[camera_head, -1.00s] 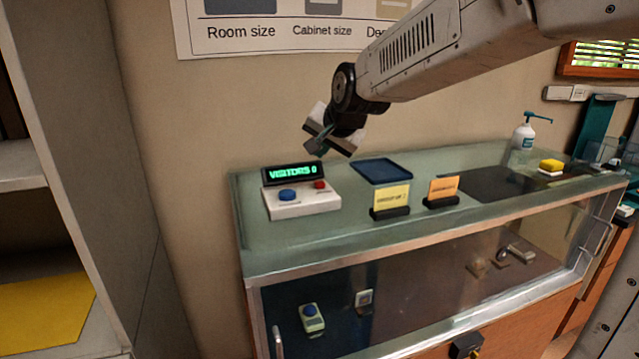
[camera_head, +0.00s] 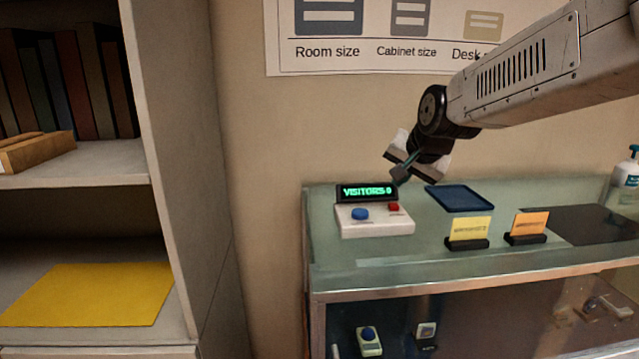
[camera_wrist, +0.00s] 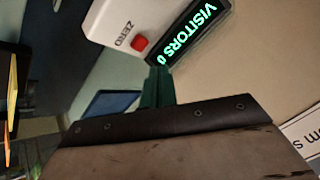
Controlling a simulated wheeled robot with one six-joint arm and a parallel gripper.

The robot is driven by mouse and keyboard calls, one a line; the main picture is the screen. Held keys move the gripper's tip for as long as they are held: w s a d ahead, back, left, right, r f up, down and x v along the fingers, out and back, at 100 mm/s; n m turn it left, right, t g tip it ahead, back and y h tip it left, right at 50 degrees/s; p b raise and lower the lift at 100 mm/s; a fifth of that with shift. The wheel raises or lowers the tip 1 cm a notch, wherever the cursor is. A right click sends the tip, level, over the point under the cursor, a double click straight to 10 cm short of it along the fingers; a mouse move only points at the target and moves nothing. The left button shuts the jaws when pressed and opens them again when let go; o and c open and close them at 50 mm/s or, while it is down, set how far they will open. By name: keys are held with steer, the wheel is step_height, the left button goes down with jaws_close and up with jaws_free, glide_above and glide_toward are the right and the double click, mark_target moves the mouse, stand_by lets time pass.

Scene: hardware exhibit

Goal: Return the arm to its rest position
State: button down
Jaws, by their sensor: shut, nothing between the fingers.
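My arm (camera_head: 520,70) reaches in from the upper right in the head view. My gripper (camera_head: 399,174) hangs above the glass counter, its fingers together and empty, just right of the visitor counter's display. The visitor counter (camera_head: 375,228) is a white box with a blue button, a red button and a green lit display (camera_head: 367,192) reading "VISITORS 0". In the wrist view the gripper's dark green fingers (camera_wrist: 158,88) point toward the counter box (camera_wrist: 112,22), near its red "ZERO" button (camera_wrist: 139,43). I cannot tell whether they touch the box.
On the glass counter (camera_head: 400,276) are a blue tray (camera_head: 459,198), a yellow card (camera_head: 470,229), an orange card (camera_head: 528,225), a dark mat (camera_head: 590,224) and a pump bottle (camera_head: 627,172). A grey shelf unit (camera_head: 185,150) stands at left with a yellow sheet (camera_head: 88,294). A poster hangs behind.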

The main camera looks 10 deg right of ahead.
steer(key=s+f+g, duration=0.1)
steer(key=s, duration=0.1)
steer(key=s+f+n+g, duration=0.1)
steer(key=s+f, duration=0.1)
steer(key=s, duration=0.1)
steer(key=s+f+n, duration=0.1)
steer(key=s, duration=0.2)
steer(key=shift+d+f+g, duration=0.15)
steer(key=shift+d+g, duration=0.05)
steer(key=shift+g, duration=0.2)
steer(key=s+d+f+n+g, duration=0.1)
steer(key=s+n+g, duration=0.1)
steer(key=s, duration=1.2)
steer(key=s+d+f+n+g, duration=0.1)
steer(key=s+f+n+g, duration=0.1)
steer(key=s, duration=1.1)
steer(key=shift+s+d+n+h, duration=0.35)
steer(key=shift+n+h, duration=0.05)
